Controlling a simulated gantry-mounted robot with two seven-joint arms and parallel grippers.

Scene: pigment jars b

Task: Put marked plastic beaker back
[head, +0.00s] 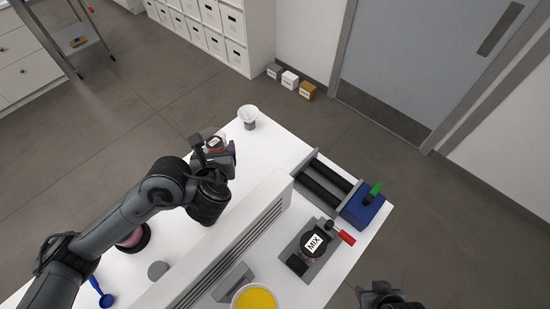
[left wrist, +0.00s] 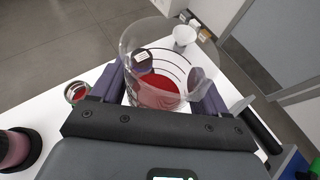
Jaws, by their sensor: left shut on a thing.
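The plastic beaker (left wrist: 160,90) is clear, with curved marking lines on its wall and red material in its lower part. In the left wrist view it stands between the two fingers of my left gripper (left wrist: 155,98), which is shut on it. In the head view my left gripper (head: 216,155) is over the far left part of the white table and mostly hides the beaker. I cannot tell whether the beaker touches the table. My right gripper (head: 378,294) shows only partly at the bottom edge, off the table, and its fingers are unclear.
A long grey-white divider (head: 225,245) crosses the table. Right of it are a roller rack (head: 325,186), a blue box (head: 363,208), a MIX jar (head: 314,242) and a yellow bowl (head: 254,298). A pink jar (head: 134,238) stands near my left arm.

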